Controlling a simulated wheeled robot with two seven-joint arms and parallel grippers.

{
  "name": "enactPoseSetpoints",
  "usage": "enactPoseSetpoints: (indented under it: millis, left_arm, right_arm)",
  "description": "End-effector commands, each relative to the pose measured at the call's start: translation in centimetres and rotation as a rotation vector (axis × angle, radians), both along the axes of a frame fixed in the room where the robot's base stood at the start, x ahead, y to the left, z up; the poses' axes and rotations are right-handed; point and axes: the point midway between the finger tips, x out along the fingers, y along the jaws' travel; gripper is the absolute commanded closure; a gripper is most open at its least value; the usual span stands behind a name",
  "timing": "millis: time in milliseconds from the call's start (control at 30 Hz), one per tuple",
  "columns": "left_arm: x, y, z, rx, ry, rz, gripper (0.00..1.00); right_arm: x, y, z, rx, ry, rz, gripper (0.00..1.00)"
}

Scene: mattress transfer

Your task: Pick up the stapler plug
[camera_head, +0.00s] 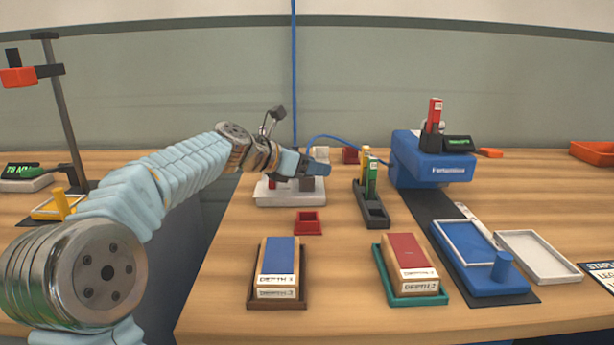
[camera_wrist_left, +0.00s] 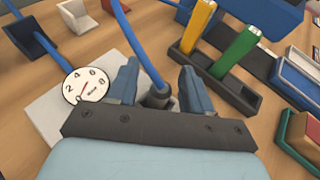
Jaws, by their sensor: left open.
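My left gripper (camera_head: 304,170) reaches over a white-grey block (camera_head: 290,195) on the wooden table, and its jaws are open. In the left wrist view a dark plug (camera_wrist_left: 157,96) with a blue hose (camera_wrist_left: 140,52) sits between the two fingers of my left gripper (camera_wrist_left: 157,85). I see gaps between the plug and the fingers. A round gauge (camera_wrist_left: 86,86) lies beside it on the block. In the head view the plug is hidden behind my gripper. A blue hose (camera_head: 345,140) arcs to the blue stapler machine (camera_head: 432,165). My right gripper is not in view.
A dark holder (camera_head: 375,212) with yellow and green sticks stands right of my gripper. A small red tray (camera_head: 308,223) lies in front. Nearer are two blocks in trays, marked depth 1 (camera_head: 278,262) and depth 2 (camera_head: 408,262). A blue hose (camera_head: 294,70) hangs behind.

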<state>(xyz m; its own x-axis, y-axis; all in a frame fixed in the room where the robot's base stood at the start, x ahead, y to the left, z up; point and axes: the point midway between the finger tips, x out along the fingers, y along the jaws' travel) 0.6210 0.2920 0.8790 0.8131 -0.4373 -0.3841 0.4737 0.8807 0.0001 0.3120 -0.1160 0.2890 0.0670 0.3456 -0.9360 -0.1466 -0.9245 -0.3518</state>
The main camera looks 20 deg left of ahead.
Motion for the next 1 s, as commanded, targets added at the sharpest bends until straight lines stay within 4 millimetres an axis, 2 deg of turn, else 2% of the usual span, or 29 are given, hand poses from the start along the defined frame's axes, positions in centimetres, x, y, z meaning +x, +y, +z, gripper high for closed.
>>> enactPoseSetpoints:
  millis: [233, 567, 867, 1000]
  left_arm:
    - [0.3, -0.1, -0.1, 0.000, -0.001, 0.001, 0.50]
    - [0.2, -0.1, -0.1, 0.000, -0.001, 0.001, 0.99]
    - [0.2, -0.1, 0.1, -0.001, -0.002, 0.001, 1.00]
    - [0.3, -0.1, 1.0, -0.001, -0.003, 0.001, 1.00]
  right_arm:
    - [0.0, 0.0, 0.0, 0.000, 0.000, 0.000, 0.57]
    - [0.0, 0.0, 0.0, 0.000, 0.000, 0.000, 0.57]
    - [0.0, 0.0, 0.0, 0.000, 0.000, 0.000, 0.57]
    - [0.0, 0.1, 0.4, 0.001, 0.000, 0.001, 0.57]
